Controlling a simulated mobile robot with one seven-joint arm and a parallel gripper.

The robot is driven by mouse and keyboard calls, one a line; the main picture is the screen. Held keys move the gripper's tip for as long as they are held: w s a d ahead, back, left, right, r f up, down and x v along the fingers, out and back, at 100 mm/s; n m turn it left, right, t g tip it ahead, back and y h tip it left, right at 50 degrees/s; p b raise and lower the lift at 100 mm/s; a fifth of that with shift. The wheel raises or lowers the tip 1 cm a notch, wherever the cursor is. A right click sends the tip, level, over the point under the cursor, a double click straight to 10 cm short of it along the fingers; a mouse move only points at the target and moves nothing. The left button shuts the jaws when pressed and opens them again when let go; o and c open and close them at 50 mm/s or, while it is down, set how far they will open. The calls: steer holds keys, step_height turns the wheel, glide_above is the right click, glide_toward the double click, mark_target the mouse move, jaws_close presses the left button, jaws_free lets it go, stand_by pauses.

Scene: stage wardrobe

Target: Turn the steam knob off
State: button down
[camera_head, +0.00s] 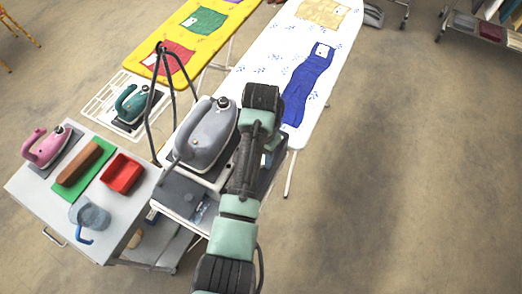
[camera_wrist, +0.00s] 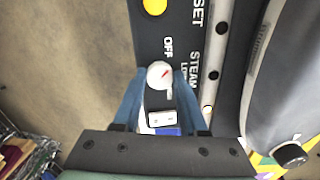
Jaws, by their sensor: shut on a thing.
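The steam knob (camera_wrist: 158,74) is a round white dial with a red pointer mark, on a dark control panel (camera_wrist: 185,50) in the wrist view. The panel carries the words OFF, STEAM and RESET or similar, partly cut off. The red mark slants up and to the right in the picture; OFF is printed just above the knob. My gripper (camera_wrist: 160,80) has its two blue fingers on either side of the knob, shut on it. In the head view my arm covers the knob and the gripper. The grey iron (camera_head: 206,133) rests on the steam station beside my arm.
A white switch (camera_wrist: 160,118) sits below the knob.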

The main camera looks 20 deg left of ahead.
steer(key=shift+n+p, duration=0.8)
steer(key=shift+n, duration=1.4)
steer(key=shift+c, duration=2.2)
jaws_free()
step_height(320, 180, up, 13)
steer(key=p, duration=0.2)
